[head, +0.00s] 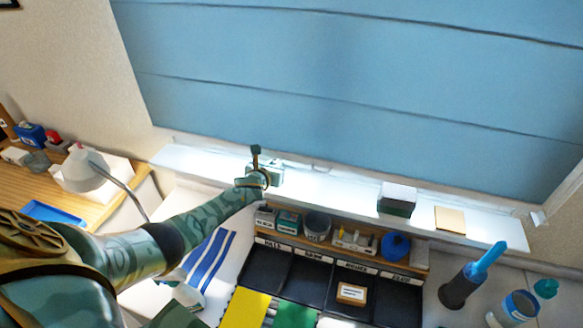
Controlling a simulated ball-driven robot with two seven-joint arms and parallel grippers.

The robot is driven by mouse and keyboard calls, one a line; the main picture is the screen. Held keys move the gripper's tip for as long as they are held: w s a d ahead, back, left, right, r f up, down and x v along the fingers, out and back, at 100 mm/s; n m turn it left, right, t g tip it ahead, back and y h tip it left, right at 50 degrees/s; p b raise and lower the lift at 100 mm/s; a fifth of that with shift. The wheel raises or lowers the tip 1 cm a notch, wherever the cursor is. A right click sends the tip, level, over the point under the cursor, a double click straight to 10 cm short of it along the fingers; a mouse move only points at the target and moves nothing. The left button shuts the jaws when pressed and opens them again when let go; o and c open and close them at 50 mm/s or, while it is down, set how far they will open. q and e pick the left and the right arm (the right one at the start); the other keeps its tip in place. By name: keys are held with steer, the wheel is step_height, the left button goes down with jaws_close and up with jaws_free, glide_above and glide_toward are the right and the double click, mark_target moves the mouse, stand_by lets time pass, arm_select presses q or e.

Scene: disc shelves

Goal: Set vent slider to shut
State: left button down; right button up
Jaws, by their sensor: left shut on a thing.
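My left gripper (262,174) is at the sill below the blue blind, at the lower edge of the window. Its arm reaches in from the lower left. The gripper is shut on a small part there, which I take to be the vent slider. The fingers and wrist cover most of that part, so its exact position along its track cannot be told. A pale strip of window frame (320,166) shows just right of the gripper. My right gripper is not in view.
On the white sill (335,190) stand a dark green and white box (397,199) and a tan pad (450,219). Below is a wooden shelf with dark labelled compartments (315,275). A lamp (85,168) stands left. A dark holder (460,288) stands right.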

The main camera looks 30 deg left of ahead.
arm_select(q)
steer(key=shift+a, duration=0.25)
steer(key=c, duration=1.5)
jaws_free()
steer(key=shift+o, duration=1)
steer(key=shift+a, duration=0.1)
steer(key=shift+s, duration=0.15)
steer(key=shift+s+d+r+p, duration=0.15)
steer(key=shift+s+d+p, duration=0.05)
steer(key=shift+p, duration=0.1)
steer(key=p+v, duration=0.3)
steer(key=v, duration=0.2)
steer(key=shift+s+r, duration=0.25)
steer(key=shift+r, duration=0.1)
steer(key=p+v, duration=0.2)
steer(key=v, duration=0.8)
steer(key=shift+f, duration=0.15)
steer(key=shift+a, duration=0.15)
